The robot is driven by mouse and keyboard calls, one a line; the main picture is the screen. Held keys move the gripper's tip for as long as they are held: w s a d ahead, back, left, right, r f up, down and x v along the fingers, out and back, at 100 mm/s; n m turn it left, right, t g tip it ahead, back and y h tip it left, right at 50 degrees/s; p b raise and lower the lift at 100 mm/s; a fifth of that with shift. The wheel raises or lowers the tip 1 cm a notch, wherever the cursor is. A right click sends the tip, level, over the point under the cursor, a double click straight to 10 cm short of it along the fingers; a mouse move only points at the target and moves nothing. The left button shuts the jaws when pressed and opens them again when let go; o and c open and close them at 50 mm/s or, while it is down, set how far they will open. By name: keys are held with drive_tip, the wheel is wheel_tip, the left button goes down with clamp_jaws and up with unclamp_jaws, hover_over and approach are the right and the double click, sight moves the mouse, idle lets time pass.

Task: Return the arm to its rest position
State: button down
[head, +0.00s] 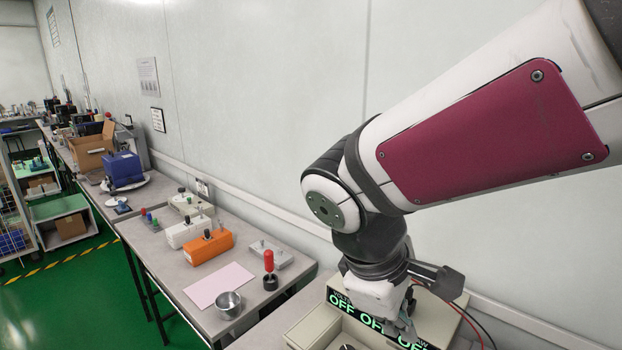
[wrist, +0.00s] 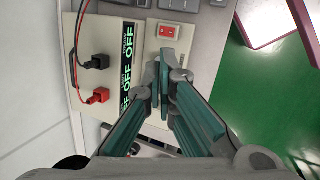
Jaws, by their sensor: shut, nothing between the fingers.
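My arm (head: 480,130) reaches in from the upper right in the head view and bends down at its wrist. My gripper (head: 405,328) points down, close over a beige tester box (head: 315,325) with a lit green "OFF" display. In the wrist view my gripper (wrist: 164,62) has its two teal fingers together at the tips, with nothing between them. The tester's display (wrist: 127,65) and red switch (wrist: 166,31) lie beyond the fingers. I cannot tell whether the fingertips touch the box.
Black and red plugs (wrist: 99,62) with cables sit on the tester. On the bench (head: 200,315) to the left are a metal bowl (head: 229,304), a red-handled tool (head: 269,270), a pink sheet (head: 219,285) and an orange box (head: 208,247). The wall (head: 260,100) stands behind. Green floor lies open at left.

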drive_tip(key=s+d+r+m+t+y+p, duration=0.1)
drive_tip(key=s+d+r+m+y, duration=0.1)
drive_tip(key=s+m, duration=0.3)
drive_tip(key=s+d+r+m+t+y+p, duration=0.1)
drive_tip(key=s+d+r+m+y, duration=0.1)
drive_tip(key=s+d+r+m, duration=0.2)
drive_tip(key=shift+s+d+r+m, duration=0.25)
drive_tip(key=shift+s+d+m, duration=0.65)
drive_tip(key=shift+s, duration=0.45)
drive_tip(key=shift+a, duration=0.1)
